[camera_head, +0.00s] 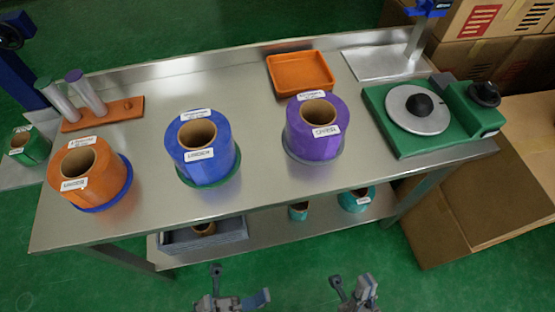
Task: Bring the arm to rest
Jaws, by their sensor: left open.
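My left gripper (238,284) is at the bottom edge, left of centre. It is open, with its fingers apart and nothing between them. My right gripper (351,282) is at the bottom edge, right of centre. Its fingers stand apart in a V and it looks empty. Both grippers are in front of the steel table (270,205), clear of its front edge and touching nothing. On the table stand an orange roll (107,182), a blue roll (213,168) and a purple roll (310,140), each with white labels and an open brown core.
An orange tray (300,72) and an orange rack with two rods (120,112) sit at the back. A green device with a round plate (425,125) is at the right. A grey bin (220,240) is on the lower shelf. Cardboard boxes (490,190) stand right of the table.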

